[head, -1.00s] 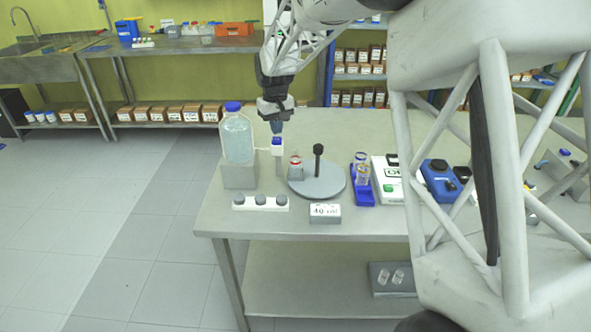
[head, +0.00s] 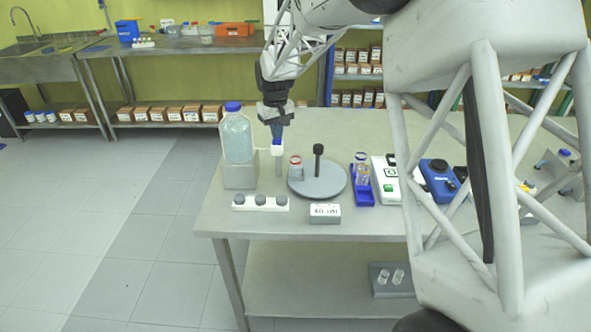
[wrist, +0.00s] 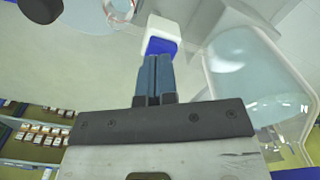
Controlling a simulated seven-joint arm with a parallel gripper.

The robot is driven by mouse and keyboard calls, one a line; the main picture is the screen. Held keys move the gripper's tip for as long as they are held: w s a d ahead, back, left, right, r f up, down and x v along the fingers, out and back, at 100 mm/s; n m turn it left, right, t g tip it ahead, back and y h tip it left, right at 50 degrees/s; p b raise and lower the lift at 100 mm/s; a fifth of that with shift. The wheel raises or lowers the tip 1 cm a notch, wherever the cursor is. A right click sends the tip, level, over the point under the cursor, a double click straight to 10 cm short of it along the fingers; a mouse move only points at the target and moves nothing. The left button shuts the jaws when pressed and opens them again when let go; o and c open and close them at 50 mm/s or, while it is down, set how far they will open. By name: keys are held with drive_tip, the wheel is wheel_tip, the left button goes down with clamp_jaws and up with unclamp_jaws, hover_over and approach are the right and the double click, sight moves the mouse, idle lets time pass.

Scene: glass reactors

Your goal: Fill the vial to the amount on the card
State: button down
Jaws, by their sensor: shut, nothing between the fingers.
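My gripper (head: 276,132) is shut and empty, pointing down with its fingertips at the blue-topped white tap (head: 277,150) beside the large bottle; in the wrist view the blue fingers (wrist: 155,75) overlap the tap's blue part (wrist: 160,46). I cannot tell if they touch. The clear bottle (head: 237,138) with a blue cap holds pale liquid and stands on a grey block. A small glass vial with a red ring (head: 295,168) stands on the left part of the round grey plate (head: 325,189), right of the tap. The card (head: 325,210) at the front seems to read 40 ml.
A black-topped post (head: 318,160) rises from the round plate. A strip with several grey knobs (head: 260,202) lies in front of the bottle. A blue holder with glassware (head: 362,190), a white device (head: 386,180) and a blue device (head: 440,180) stand to the right.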

drive_tip(key=shift+f, duration=0.7)
idle(0.7)
idle(0.4)
drive_tip(key=shift+r, duration=1)
drive_tip(key=shift+r, duration=0.1)
drive_tip(key=shift+r, duration=2.4)
